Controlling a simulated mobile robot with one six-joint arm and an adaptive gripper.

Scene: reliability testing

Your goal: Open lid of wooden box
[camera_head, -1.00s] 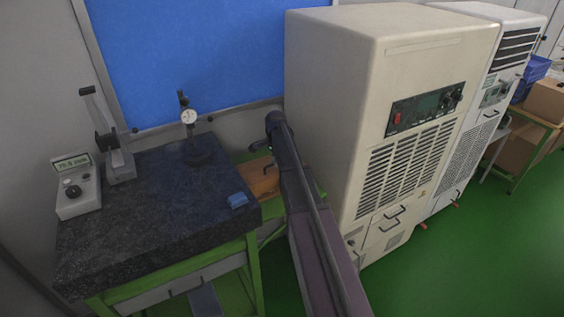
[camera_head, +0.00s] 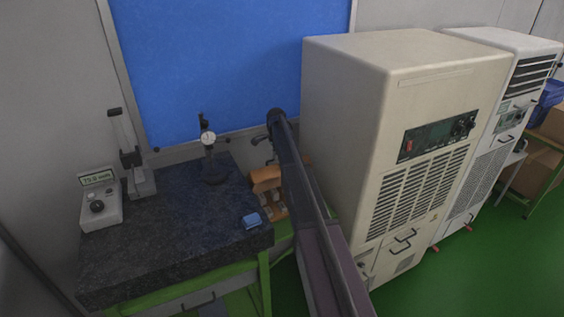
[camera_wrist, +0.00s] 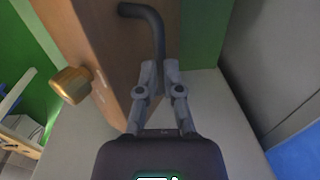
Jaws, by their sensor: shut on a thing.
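The wooden box (camera_head: 281,211) stands low behind the dark stone slab, partly hidden by my arm in the head view. Its orange-brown lid (camera_head: 265,178) is tilted up, and several small items show inside, too small to tell apart. In the wrist view the lid's brown wooden panel (camera_wrist: 100,35) fills the upper left, with a brass knob-like fitting (camera_wrist: 71,85) on it. A bent black handle (camera_wrist: 146,14) reaches from the panel to between the fingertips of my gripper (camera_wrist: 162,66), which is shut on it. My gripper is not clearly seen in the head view.
A large beige cabinet (camera_head: 340,110) stands close on the right. Green floor (camera_head: 480,270) is clear at lower right.

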